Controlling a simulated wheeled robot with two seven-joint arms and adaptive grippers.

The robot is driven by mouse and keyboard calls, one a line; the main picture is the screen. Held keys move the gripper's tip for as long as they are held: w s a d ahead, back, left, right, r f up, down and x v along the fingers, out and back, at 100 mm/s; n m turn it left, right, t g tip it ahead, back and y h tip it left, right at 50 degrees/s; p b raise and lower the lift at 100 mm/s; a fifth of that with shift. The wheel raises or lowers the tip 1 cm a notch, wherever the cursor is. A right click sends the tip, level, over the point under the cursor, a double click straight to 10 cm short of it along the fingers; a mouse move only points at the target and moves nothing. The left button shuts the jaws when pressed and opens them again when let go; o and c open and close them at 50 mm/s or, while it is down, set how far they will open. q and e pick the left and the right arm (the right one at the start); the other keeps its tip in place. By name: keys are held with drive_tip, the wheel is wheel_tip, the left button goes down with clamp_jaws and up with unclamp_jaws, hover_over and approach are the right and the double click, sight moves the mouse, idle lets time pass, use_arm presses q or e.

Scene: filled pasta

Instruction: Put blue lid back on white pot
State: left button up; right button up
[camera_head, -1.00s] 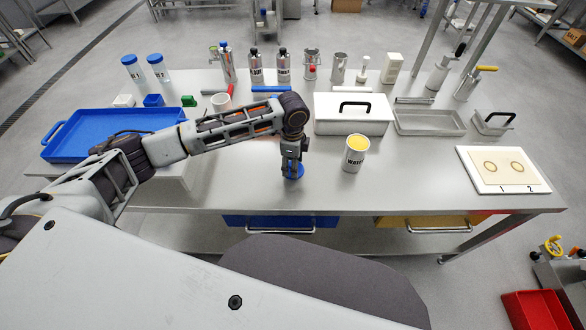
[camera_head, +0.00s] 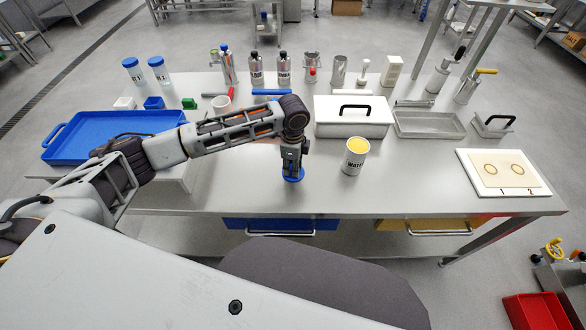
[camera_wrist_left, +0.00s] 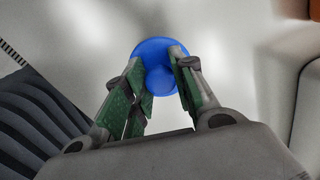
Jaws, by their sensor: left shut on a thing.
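The blue lid (camera_head: 293,177) is at the front middle of the table, under my left gripper (camera_head: 292,170). In the left wrist view the round blue lid (camera_wrist_left: 160,48) shows with a knob, and the left gripper's fingers (camera_wrist_left: 161,85) are shut on it. I cannot tell whether the lid touches the table. The white pot (camera_head: 355,156) stands upright and uncovered to the right of the lid, with dark lettering on its side and yellow contents in its mouth. My right gripper is not in view.
A white box with a black handle (camera_head: 352,115) stands behind the pot. A blue tray (camera_head: 62,150) is at the left, and a white board with two rings (camera_head: 503,185) at the right. Bottles line the back. The table around the pot's front and right is clear.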

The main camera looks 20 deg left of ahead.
use_arm(q)
drive_tip(key=shift+r, duration=0.7)
wheel_tip(320, 180, up, 8)
drive_tip(key=shift+r+p, duration=0.1)
drive_tip(key=shift+p, duration=0.25)
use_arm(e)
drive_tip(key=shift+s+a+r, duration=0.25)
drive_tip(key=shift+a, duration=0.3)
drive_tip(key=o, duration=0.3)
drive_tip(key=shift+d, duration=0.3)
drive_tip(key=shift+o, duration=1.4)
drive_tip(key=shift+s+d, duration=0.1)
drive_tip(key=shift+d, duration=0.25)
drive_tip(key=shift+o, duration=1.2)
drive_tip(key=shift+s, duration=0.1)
use_arm(q)
drive_tip(key=shift+r, duration=0.35)
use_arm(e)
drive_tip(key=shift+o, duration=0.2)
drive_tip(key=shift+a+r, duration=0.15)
